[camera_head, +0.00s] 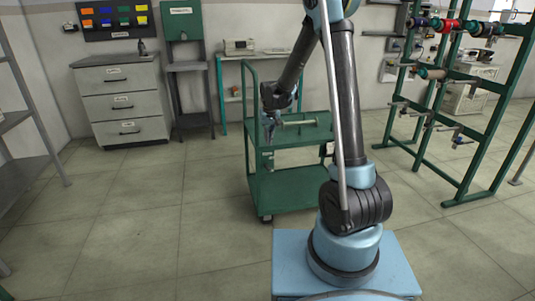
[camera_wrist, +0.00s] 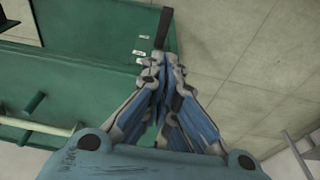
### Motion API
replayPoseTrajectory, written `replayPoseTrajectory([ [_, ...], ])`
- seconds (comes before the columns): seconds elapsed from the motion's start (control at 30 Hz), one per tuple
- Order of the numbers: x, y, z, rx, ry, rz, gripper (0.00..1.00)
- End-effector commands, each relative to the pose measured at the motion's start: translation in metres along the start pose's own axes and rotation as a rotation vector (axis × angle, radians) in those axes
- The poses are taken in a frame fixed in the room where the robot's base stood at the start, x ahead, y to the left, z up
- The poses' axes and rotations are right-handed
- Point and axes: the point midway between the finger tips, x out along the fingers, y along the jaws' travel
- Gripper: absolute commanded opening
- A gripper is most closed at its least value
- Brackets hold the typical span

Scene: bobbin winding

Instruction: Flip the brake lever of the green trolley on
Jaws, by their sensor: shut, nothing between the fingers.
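The green trolley (camera_head: 285,187) stands on the floor beyond my arm. My gripper (camera_head: 268,138) is at its left end, in front of the upper tray. In the wrist view, my gripper (camera_wrist: 163,62) is shut with its fingertips together and empty. Just past the fingertips, a dark bar that looks like the brake lever (camera_wrist: 162,28) stands at the trolley's edge. Small white labels (camera_wrist: 141,37) sit beside it on the green panel. I cannot tell whether the fingertips touch the lever, and its lower end is partly hidden by them. The label text is unreadable.
A pale rod (camera_head: 300,123) lies across the trolley's upper tray. A green rack (camera_head: 425,125) with spools stands at the right. A grey drawer cabinet (camera_head: 122,105) and a green stand (camera_head: 190,85) are at the back left. The floor left of the trolley is clear.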

Motion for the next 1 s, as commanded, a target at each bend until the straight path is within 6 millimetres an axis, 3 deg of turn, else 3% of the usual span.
replayPoseTrajectory([
  [0.73, 0.098, 0.000, 0.000, 0.001, 0.000, 0.000, 0.00],
  [1.0, 0.125, 0.000, 0.014, 0.000, 0.000, 0.000, 0.00],
])
